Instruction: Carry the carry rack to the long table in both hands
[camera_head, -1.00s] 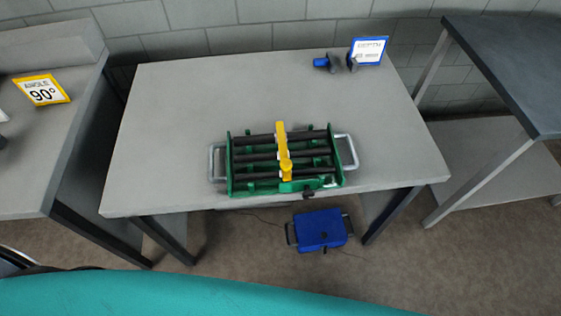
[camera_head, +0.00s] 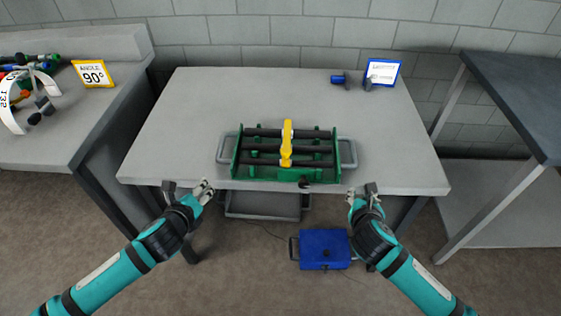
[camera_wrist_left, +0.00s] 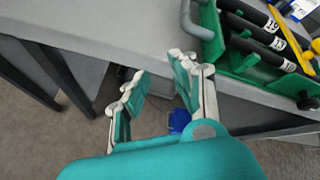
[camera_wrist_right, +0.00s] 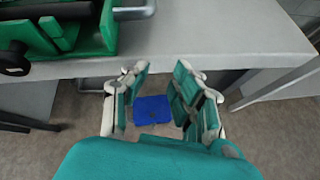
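The green carry rack (camera_head: 270,173) sits on a grey table (camera_head: 190,120) near its front edge. It holds several dark rods and a yellow bar (camera_head: 287,140) across the middle. It has a grey handle at the left end (camera_head: 225,148) and one at the right end (camera_head: 349,153). My left gripper (camera_head: 190,187) is open and empty, in front of the table edge, left of and below the left handle. My right gripper (camera_head: 361,190) is open and empty, in front of the edge below the right handle. Neither touches the rack.
A blue box (camera_head: 324,249) is on the floor below the table front. A blue-framed sign (camera_head: 383,72) and a small blue-and-dark item (camera_head: 340,79) stand at the back right. A bench with a yellow angle sign (camera_head: 94,74) is left; a dark-topped table (camera_head: 520,90) is right.

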